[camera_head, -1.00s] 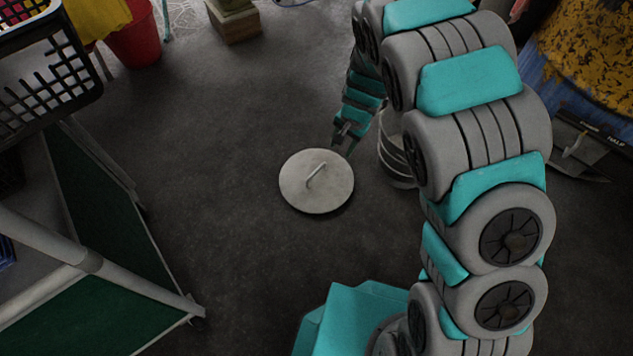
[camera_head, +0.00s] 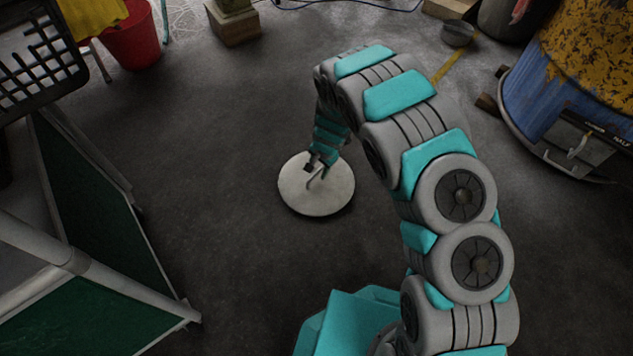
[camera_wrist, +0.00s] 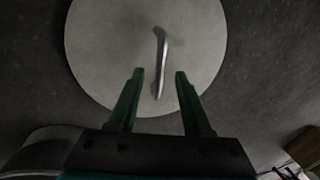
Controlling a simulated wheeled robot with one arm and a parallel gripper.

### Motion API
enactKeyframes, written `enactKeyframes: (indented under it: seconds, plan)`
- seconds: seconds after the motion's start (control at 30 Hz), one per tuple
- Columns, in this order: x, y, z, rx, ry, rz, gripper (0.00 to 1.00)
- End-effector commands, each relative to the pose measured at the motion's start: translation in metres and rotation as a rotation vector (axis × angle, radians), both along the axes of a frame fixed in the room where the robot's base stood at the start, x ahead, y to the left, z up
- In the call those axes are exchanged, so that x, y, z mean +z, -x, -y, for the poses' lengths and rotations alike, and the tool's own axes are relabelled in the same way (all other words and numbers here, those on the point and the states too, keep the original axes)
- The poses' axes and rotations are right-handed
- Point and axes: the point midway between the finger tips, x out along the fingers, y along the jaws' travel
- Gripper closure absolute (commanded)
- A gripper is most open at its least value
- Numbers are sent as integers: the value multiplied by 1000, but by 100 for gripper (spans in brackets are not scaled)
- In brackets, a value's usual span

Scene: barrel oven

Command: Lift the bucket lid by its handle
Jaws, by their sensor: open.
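The bucket lid (camera_head: 317,201) is a round, flat, light-grey disc in the middle of the head view. It also fills the upper part of the wrist view (camera_wrist: 105,45). Its handle (camera_wrist: 161,62) is a thin metal bar standing at the lid's centre. My gripper (camera_head: 318,170) is over the far part of the lid, close to the handle. In the wrist view, my gripper (camera_wrist: 160,73) is open, with one finger on each side of the handle's near end. Contact between fingers and handle cannot be told.
A blue and yellow barrel (camera_head: 575,85) stands at the right. A red bucket (camera_head: 133,37) is at the upper left. A green-panelled frame (camera_head: 95,200) and a black crate (camera_head: 40,65) take up the left. The floor around the lid is clear.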

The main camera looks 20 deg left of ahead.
Motion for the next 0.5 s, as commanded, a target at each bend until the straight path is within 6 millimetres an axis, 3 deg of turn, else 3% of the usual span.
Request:
enactKeyframes:
  seconds: [0.2, 0.43, 0.5]
  plan:
    - [-28, -1, -4, 1, 2, -1, 51]
    - [-28, -2, -5, 1, 1, -1, 51]
    - [-28, -2, -5, 1, 1, -1, 59]
